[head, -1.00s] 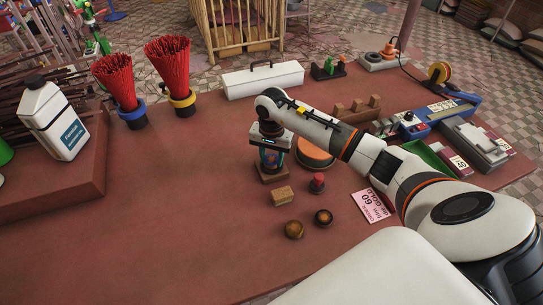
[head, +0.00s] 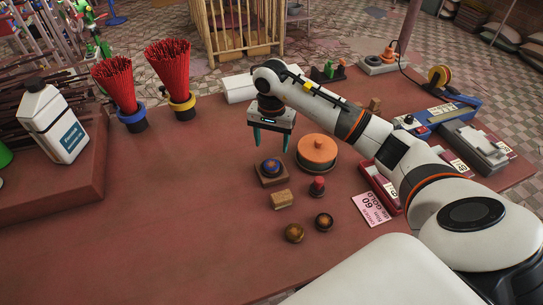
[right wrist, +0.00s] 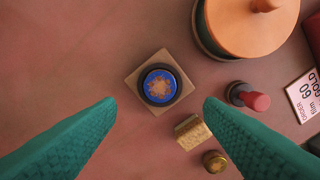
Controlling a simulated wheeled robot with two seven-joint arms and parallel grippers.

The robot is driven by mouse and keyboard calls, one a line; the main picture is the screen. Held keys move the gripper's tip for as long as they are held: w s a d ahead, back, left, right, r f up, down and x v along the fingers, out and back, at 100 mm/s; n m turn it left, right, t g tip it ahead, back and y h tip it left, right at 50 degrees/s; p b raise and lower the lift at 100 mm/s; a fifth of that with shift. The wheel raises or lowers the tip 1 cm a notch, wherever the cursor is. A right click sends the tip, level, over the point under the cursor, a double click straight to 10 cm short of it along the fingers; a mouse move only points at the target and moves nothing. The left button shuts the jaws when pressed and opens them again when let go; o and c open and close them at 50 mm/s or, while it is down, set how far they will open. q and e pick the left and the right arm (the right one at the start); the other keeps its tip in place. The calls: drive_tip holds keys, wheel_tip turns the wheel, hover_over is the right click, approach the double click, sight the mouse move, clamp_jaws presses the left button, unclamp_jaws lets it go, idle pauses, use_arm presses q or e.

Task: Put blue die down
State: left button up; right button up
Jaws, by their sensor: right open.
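The blue die (head: 271,166) sits on a square wooden block (head: 271,180) on the red-brown table. In the right wrist view the die (right wrist: 160,85) shows a round blue face with an orange-gold pattern and a dark rim, on the tan square block (right wrist: 133,79). My right gripper (head: 271,148) is open and empty above the die, its green fingers pointing down and apart from it. In the right wrist view the fingers (right wrist: 160,115) stand wide to either side. My left gripper is not in view.
Near the block are an orange-lidded round container (head: 317,150), a red-topped stamp (head: 317,186), a small wooden block (head: 281,199) and two round dies (head: 294,233). A pink order card (head: 371,208) lies to the right. The table's left front is clear.

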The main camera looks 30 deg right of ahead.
wheel_tip(320, 180, up, 5)
drive_tip(key=shift+r+b, duration=0.2)
drive_tip(key=shift+b, duration=0.25)
idle(0.3)
